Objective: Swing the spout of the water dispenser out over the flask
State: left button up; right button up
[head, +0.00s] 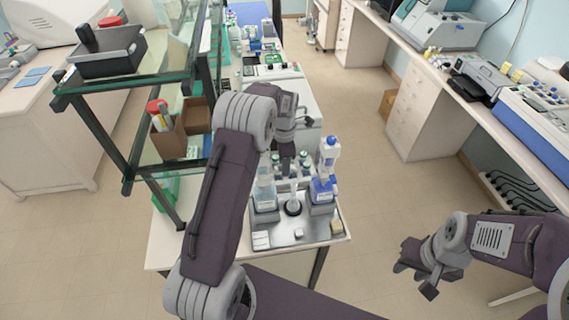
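On a metal tray (289,234) at the near end of the bench, a clear bottle with pale blue liquid (265,194) stands on the left. A bottle with darker blue liquid (322,189) and a blue-and-white top (329,152) stands on the right. Between them is a small pale vessel (294,200) on a dark round base; I cannot tell for sure which of these are the dispenser and the flask. The spout is not clear. My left gripper (285,158) points down above and behind them, its fingertips hard to see. My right gripper (416,275) is open and empty, off the bench.
Small capped bottles (303,160) stand behind the tray, close to my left gripper. A glass shelf rack (135,90) with a cardboard box (168,138) rises on the left. A small beige block (336,227) lies on the tray's right. Open floor is on the right.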

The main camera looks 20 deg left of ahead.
pick_arm(q)
jog(key=shift+w+r, duration=0.1)
jog(key=shift+r, duration=0.2)
notch_tip(320, 180, up, 8)
jog(key=b, duration=0.2)
jog(key=shift+r+b, duration=0.25)
jog(key=shift+b, duration=0.15)
